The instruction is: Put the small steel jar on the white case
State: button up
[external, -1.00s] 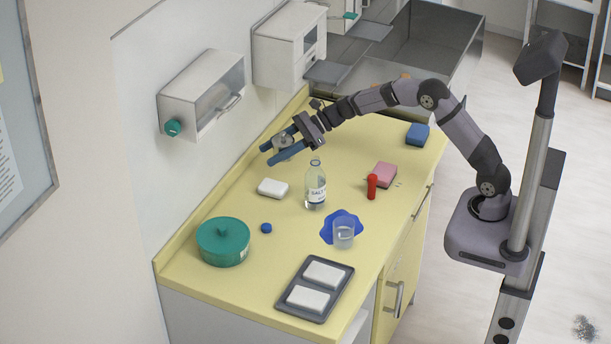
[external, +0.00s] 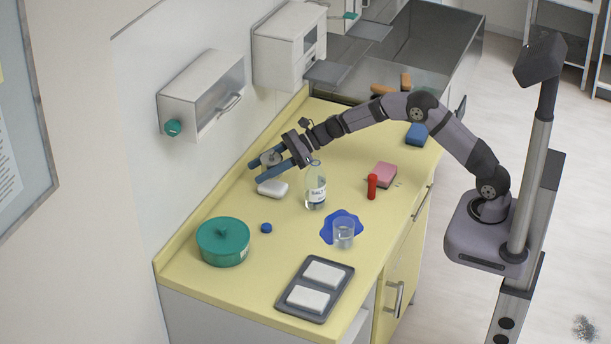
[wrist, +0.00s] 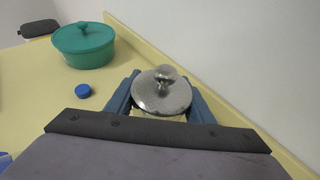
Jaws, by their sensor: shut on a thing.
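The small steel jar (wrist: 162,94), with a round knobbed lid, is between the blue fingers of my gripper (wrist: 163,100) in the wrist view. My gripper (external: 262,168) is shut on the jar (external: 270,158) in the external view. The white case (external: 273,188) is a small rounded white block on the yellow counter. The gripper and jar are just above and behind it in the picture, overlapping its upper edge. I cannot tell whether the jar touches the case. In the wrist view the jar and gripper hide most of the case.
A clear labelled bottle (external: 315,186) stands close to the right of the gripper. A blue cap (external: 266,228) and a teal lidded pot (external: 223,242) are nearer the front left. A dark tray (external: 330,294) holds white blocks. The wall runs along the left.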

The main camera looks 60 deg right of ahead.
aim_at(263, 187)
jog(key=shift+f, duration=1.85)
jog(key=shift+f, duration=0.25)
jog(key=o, duration=1.2)
jog(key=shift+r, duration=0.1)
jog(key=shift+c, duration=0.2)
jog(key=shift+r+p, duration=0.15)
jog(key=shift+p, duration=0.15)
jog(key=b+v, duration=0.3)
jog(key=v, duration=0.9)
